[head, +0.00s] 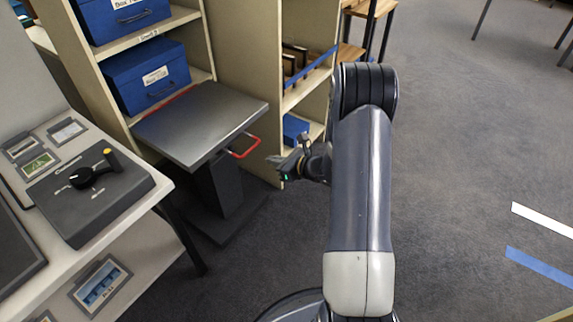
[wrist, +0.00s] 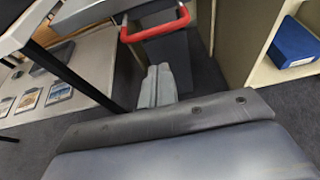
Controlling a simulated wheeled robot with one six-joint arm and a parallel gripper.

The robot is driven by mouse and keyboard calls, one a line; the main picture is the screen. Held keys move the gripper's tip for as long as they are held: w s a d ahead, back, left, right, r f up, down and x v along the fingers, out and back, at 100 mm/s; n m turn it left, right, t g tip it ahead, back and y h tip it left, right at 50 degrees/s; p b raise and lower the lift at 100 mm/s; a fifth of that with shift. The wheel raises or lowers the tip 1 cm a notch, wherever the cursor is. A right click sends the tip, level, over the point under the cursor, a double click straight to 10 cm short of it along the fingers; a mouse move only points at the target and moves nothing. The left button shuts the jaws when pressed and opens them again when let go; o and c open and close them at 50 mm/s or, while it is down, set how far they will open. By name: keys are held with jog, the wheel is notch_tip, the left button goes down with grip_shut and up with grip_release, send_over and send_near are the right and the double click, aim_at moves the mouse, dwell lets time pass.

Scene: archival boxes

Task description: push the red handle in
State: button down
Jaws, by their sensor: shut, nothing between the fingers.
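The red handle (head: 245,147) is a bent red bar that sticks out from under the right side of a grey lift table (head: 200,122). In the wrist view the red handle (wrist: 155,27) shows at the top, beyond the fingertips. My gripper (head: 276,161) is shut and empty, a little below and to the right of the handle in the head view. In the wrist view my gripper (wrist: 157,78) has its grey fingers together, pointing toward the handle. I see a gap between the fingertips and the handle in the picture.
A shelf with blue boxes (head: 146,77) stands behind the lift table. Another shelf unit (head: 262,60) stands close behind the handle. A desk with a black control box (head: 90,195) is at the left. Open carpet lies to the right.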

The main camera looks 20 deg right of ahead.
aim_at(251, 149)
jog(key=w+a, duration=0.1)
jog(key=w, duration=0.1)
jog(key=w+a, duration=0.2)
jog(key=shift+w+a+b, duration=0.2)
jog(key=shift+w+b, duration=0.1)
jog(key=shift+b, duration=0.05)
jog(key=w+a+b, duration=0.1)
jog(key=w+a, duration=0.1)
jog(key=w, duration=0.1)
jog(key=shift+a, duration=0.1)
jog(key=shift+w+a+r, duration=0.1)
jog(key=shift+w+a, duration=0.05)
jog(key=shift+w, duration=0.05)
